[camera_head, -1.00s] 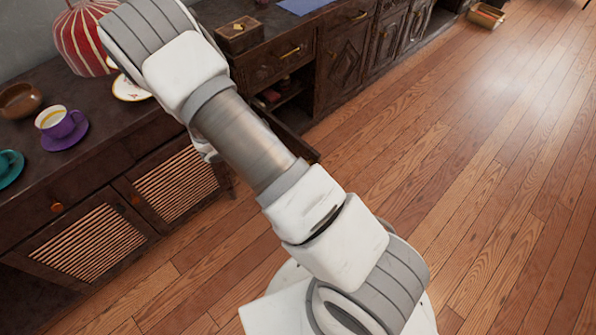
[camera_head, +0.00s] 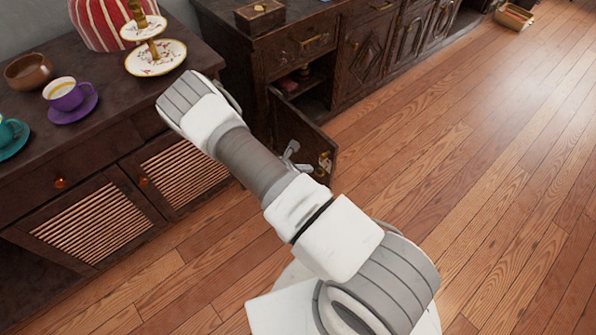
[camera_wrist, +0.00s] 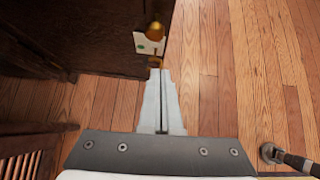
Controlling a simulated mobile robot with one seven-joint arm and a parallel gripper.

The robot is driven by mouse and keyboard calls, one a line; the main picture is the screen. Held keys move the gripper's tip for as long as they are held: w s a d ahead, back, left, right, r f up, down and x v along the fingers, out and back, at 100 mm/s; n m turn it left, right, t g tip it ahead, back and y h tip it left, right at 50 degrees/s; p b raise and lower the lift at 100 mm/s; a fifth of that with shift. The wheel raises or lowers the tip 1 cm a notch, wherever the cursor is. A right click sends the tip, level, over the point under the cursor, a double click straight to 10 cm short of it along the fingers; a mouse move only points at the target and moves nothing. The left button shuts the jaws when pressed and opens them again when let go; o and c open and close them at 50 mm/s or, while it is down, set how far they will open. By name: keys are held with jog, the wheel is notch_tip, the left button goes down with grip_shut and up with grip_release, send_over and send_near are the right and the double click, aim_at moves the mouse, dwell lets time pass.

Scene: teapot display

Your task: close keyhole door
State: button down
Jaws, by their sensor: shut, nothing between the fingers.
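The open cabinet door (camera_head: 292,128) is dark wood and swings out from the dark cabinet, with brass fittings (camera_head: 325,162) near its free edge. In the wrist view the dark door (camera_wrist: 105,38) fills the upper left, with a brass knob (camera_wrist: 155,31) and a small pale plate (camera_wrist: 143,45) at its edge. My gripper (camera_wrist: 161,74) is shut and empty, its tips just below the knob and close to the door's edge. I cannot tell whether they touch. In the head view my gripper (camera_head: 296,158) shows partly beside the door, past my forearm.
The open compartment (camera_head: 300,82) holds small items. A nearer sideboard has a purple cup (camera_head: 66,96), a brown bowl (camera_head: 26,70), a teal cup (camera_head: 8,131) and a tiered stand (camera_head: 156,58). A small box (camera_head: 260,17) sits on the cabinet.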

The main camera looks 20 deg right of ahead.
jog(key=shift+w+d+f+b, duration=0.2)
jog(key=shift+w+d, duration=0.15)
jog(key=shift+d, duration=0.45)
jog(key=shift+w+d+f+b, duration=0.1)
jog(key=shift+w+d+b, duration=0.15)
jog(key=shift+d, duration=0.5)
jog(key=shift+w+d+f+b, duration=0.15)
jog(key=shift+w+d, duration=0.25)
jog(key=shift+d, duration=0.4)
jog(key=shift+d, duration=0.1)
